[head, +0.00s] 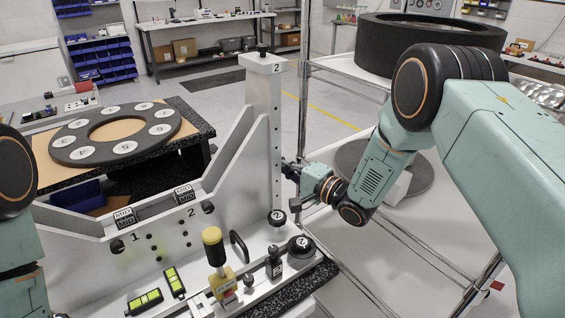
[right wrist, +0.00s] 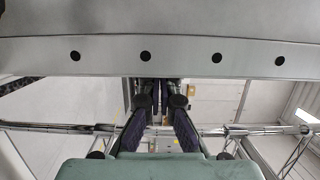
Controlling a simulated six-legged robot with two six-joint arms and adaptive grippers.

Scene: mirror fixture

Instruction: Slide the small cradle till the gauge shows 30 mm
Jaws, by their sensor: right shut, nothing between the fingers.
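The grey metal fixture (head: 232,160) stands at the centre of the head view, with a tall post (head: 265,100) marked 2. I cannot tell which part is the small cradle, and no gauge reading is legible. My right gripper (head: 291,172) is beside the post's right side. In the right wrist view its fingers (right wrist: 161,98) are shut and empty, below a grey bar (right wrist: 185,58) with several holes. My left gripper is out of view.
A yellow-topped handle (head: 213,246), black knobs (head: 301,246) and green level vials (head: 145,301) crowd the fixture's front. A table with a dark ring (head: 70,150) stands at left. A metal-framed rack (head: 345,68) carrying a large black ring (head: 430,38) stands at right.

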